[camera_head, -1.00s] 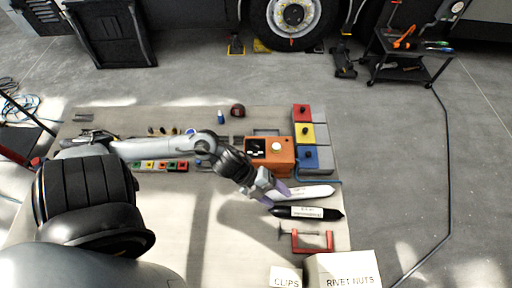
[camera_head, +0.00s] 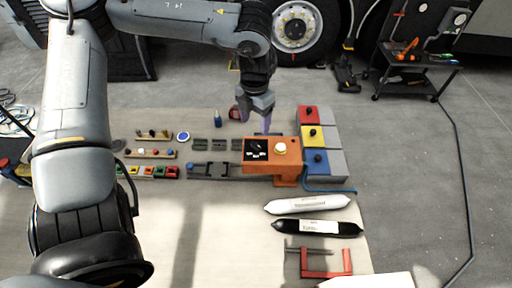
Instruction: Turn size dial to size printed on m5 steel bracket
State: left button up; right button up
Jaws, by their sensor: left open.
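An orange box (camera_head: 286,165) stands on the pale mat. Its top carries a black panel with a dark dial (camera_head: 254,147) and a round cream button (camera_head: 280,148). The dial's markings are too small to read. My left gripper (camera_head: 262,122) points down just behind the box, close to the dial panel. It is open and holds nothing visible. Several small grey metal pieces (camera_head: 200,144) lie left of the box. I cannot tell which one is the m5 steel bracket, and no printed size can be read. My right gripper is not in view.
Red, yellow and blue blocks with black knobs (camera_head: 313,137) stand right of the box. White (camera_head: 305,204) and black (camera_head: 316,228) labelled tubes and a red clamp (camera_head: 326,264) lie in front. The mat (camera_head: 215,235) is clear at front centre.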

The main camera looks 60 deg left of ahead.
aim_at(256, 144)
pick_arm(q)
jog(key=f, duration=1)
jog(key=shift+w+f, duration=0.15)
jog(key=shift+w, duration=0.05)
jog(key=c, duration=1.1)
